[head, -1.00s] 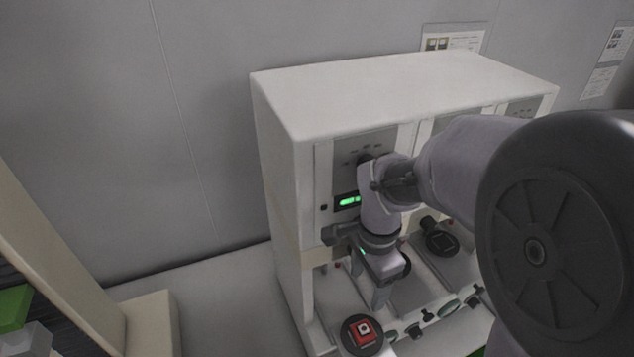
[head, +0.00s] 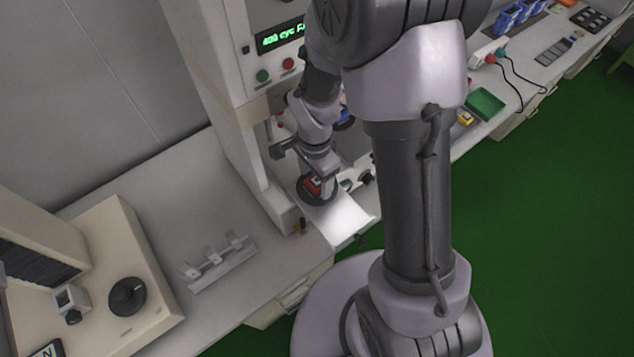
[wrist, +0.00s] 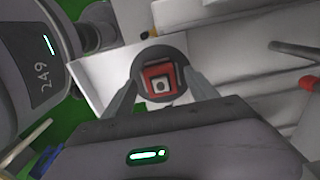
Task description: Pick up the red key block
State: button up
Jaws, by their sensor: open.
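The red key block (wrist: 160,82) sits in a round black holder (wrist: 137,68) on a white plate. In the wrist view it lies between the two fingers of my gripper (wrist: 162,88), which are open on either side of it. Whether the fingers touch the block cannot be told.
A white machine cabinet (head: 225,50) with a green display (head: 280,37) stands behind my arm. A metal rack (head: 218,262) and a beige device (head: 100,270) with a black knob are on the bench at left. Black clamp handles lie right of the holder.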

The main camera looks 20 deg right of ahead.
jog(key=shift+c, duration=0.2)
jog(key=shift+r, duration=0.1)
grip_shut()
